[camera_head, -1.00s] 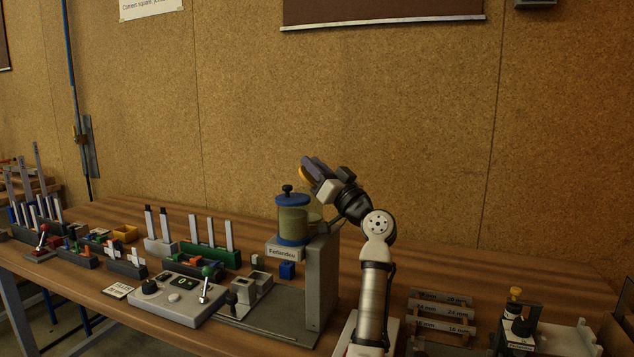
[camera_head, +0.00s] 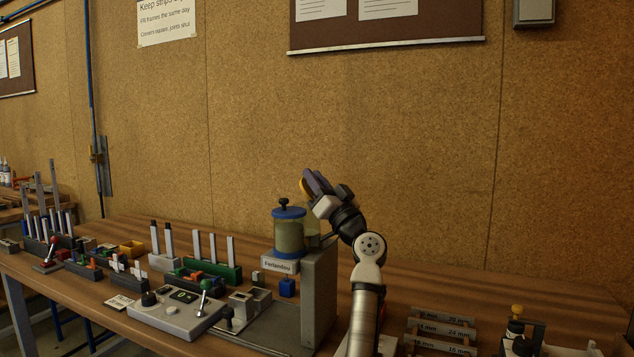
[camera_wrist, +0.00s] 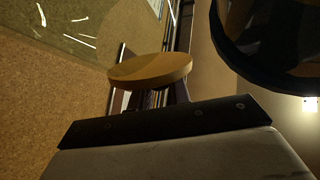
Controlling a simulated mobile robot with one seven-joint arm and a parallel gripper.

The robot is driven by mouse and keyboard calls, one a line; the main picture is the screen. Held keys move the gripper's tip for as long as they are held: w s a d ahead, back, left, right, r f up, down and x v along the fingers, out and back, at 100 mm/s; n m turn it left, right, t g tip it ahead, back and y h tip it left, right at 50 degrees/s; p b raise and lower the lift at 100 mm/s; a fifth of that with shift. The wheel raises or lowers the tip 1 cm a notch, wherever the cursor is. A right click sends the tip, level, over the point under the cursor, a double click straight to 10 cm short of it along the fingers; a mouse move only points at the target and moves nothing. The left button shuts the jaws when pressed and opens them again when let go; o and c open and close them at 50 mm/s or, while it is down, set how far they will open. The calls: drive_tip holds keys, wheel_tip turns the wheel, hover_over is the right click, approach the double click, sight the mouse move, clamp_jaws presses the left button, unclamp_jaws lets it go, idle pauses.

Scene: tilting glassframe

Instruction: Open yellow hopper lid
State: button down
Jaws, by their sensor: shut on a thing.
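My gripper (camera_head: 313,183) is raised above and to the right of the blue-lidded hopper (camera_head: 289,232). It is shut on the yellow lid, a round disc. Only the lid's edge (camera_head: 303,187) shows in the head view, at the gripper's left side. In the wrist view the lid (camera_wrist: 150,70) is a tilted orange-yellow disc beyond the dark finger parts; the grip point itself is hidden. A pale yellowish translucent hopper (camera_head: 313,222) stands behind the grey upright block, below my gripper, mostly hidden. The blue lid with a black knob (camera_head: 288,208) sits on its hopper.
The grey upright block (camera_head: 319,295) stands close to my arm. A control box (camera_head: 176,312) with a green-knobbed lever and a green strip rack (camera_head: 210,268) lie left. A slotted rack (camera_head: 440,330) stands right. The space above the bench is clear.

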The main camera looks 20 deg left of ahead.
drive_tip(key=c, duration=1.4)
unclamp_jaws()
drive_tip(key=shift+r, duration=0.1)
wheel_tip(320, 180, up, 20)
drive_tip(key=shift+f+p, duration=0.1)
drive_tip(key=shift+p, duration=0.2)
